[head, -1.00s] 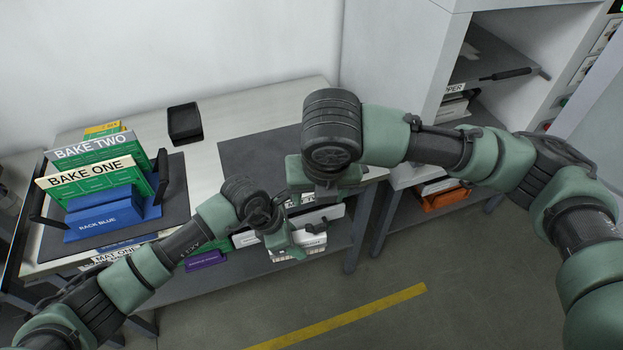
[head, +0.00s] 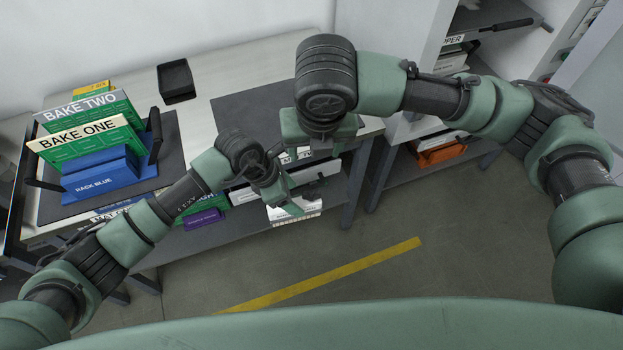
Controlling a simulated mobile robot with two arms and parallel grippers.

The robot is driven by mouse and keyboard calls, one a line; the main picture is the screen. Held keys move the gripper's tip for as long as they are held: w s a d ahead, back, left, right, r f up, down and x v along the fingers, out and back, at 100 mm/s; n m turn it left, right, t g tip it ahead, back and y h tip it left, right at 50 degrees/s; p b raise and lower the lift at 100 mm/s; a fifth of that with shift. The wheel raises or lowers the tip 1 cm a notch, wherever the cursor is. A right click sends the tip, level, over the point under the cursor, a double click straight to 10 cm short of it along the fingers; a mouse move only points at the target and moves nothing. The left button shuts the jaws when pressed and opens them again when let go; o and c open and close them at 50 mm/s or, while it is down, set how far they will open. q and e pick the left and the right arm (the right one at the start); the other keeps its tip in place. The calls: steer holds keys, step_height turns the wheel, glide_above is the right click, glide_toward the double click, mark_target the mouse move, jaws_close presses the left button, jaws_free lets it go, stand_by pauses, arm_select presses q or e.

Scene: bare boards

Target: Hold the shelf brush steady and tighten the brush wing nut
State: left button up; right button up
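My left gripper (head: 285,197) hangs in front of the bench's front edge, below the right gripper, with boxes on the lower shelf behind it. Whether its fingers are open or shut is unclear. My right gripper (head: 320,130) points down above the bench's front edge, by the right end of the dark mat. No wing nut can be made out.
The bench (head: 205,122) carries a blue rack (head: 100,178) with green and white BAKE boards, a black tray (head: 176,80) and a dark mat (head: 245,105). An orange item (head: 440,152) sits low in the cabinet. A yellow line (head: 330,272) crosses the open floor.

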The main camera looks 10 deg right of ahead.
arm_select(q)
steer(key=shift+a+r, duration=0.1)
steer(key=v, duration=1.1)
steer(key=shift+r, duration=0.4)
